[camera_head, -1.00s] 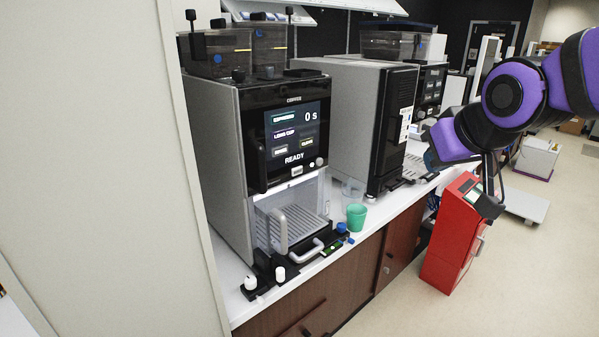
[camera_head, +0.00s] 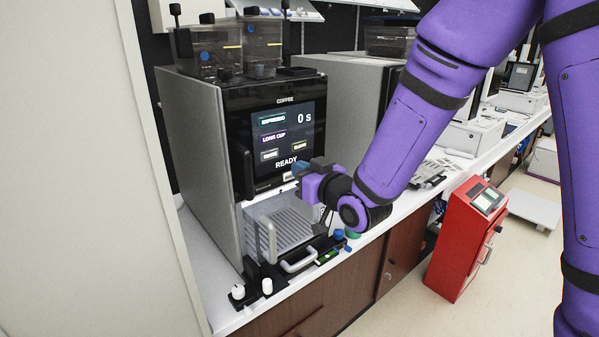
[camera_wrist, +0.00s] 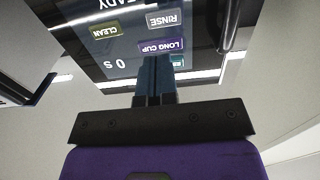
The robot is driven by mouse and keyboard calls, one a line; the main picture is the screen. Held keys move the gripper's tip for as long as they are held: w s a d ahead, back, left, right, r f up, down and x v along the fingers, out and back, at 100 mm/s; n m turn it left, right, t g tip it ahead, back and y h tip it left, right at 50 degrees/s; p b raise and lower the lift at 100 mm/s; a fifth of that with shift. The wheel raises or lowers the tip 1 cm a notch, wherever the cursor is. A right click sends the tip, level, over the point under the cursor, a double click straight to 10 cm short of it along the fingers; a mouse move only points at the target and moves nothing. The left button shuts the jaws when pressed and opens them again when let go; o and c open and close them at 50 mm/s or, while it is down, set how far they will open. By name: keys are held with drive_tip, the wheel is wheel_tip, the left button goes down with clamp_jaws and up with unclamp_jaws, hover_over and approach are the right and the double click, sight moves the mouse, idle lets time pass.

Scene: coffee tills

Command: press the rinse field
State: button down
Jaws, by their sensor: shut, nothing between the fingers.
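The coffee machine's screen (camera_head: 287,133) is lit and reads "READY" and "0 s". Its rinse field (camera_head: 269,155) is the lower left one, under the long cup field (camera_head: 272,138) and left of the clean field (camera_head: 300,146). In the wrist view the screen is upside down, with the rinse field (camera_wrist: 165,20) near the top edge. My gripper (camera_head: 303,171) is at the lower right of the screen. Its shut, empty fingers (camera_wrist: 157,62) overlap the long cup field (camera_wrist: 170,45) in the wrist view. I cannot tell whether the tips touch the screen.
A handle (camera_head: 268,242) and drip tray (camera_head: 290,233) sit below the screen. A red cabinet (camera_head: 462,240) stands on the floor at the right. A pale wall panel (camera_head: 80,150) stands at the left.

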drive_tip(key=shift+a+x, duration=0.25)
drive_tip(key=shift+x, duration=3.9)
drive_tip(key=shift+w+a, duration=0.35)
approach(271, 155)
drive_tip(key=x, duration=0.2)
drive_tip(key=shift+w+a, duration=0.15)
drive_tip(key=shift+w, duration=0.15)
